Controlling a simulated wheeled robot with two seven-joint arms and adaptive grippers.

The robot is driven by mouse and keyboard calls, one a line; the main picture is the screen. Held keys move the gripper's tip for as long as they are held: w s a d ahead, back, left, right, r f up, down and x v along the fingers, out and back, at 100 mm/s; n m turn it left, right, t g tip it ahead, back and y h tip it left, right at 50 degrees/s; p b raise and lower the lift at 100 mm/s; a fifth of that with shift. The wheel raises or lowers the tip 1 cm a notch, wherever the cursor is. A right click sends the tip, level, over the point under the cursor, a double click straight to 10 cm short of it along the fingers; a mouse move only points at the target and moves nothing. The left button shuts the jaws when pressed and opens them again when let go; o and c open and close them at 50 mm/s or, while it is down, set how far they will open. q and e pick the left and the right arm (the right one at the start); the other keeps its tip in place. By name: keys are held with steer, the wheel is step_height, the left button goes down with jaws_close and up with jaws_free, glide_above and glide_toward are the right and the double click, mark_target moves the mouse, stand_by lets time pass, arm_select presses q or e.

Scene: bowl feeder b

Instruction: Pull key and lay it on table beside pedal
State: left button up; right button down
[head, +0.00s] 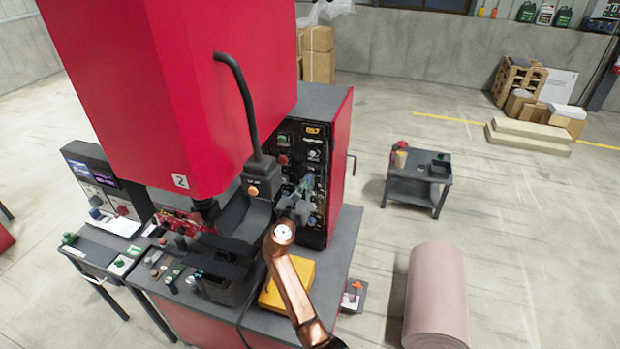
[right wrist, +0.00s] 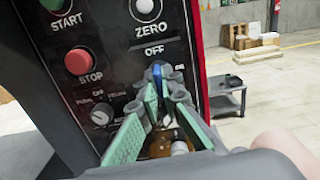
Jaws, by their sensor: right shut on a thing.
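My right gripper (head: 304,188) reaches the black control panel (head: 318,150) on the red machine. In the right wrist view, the green-padded fingers of my right gripper (right wrist: 160,82) close around a small blue part, apparently the key (right wrist: 157,71), just below the OFF label. The fingers hide most of the key and its switch, so I cannot tell how deep it sits. A yellow pedal (head: 290,284) rests on the grey table (head: 336,262), below and in front of the panel. My left gripper is not in view.
The red STOP button (right wrist: 81,61) and a selector knob (right wrist: 101,115) are left of the fingers. A dark box (head: 223,287) and several small parts crowd the table left of the pedal. A narrow clear strip of table lies right of the pedal.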

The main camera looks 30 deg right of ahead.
steer(key=shift+p+v, duration=1.4)
steer(key=shift+v, duration=1.35)
steer(key=shift+s+f, duration=0.1)
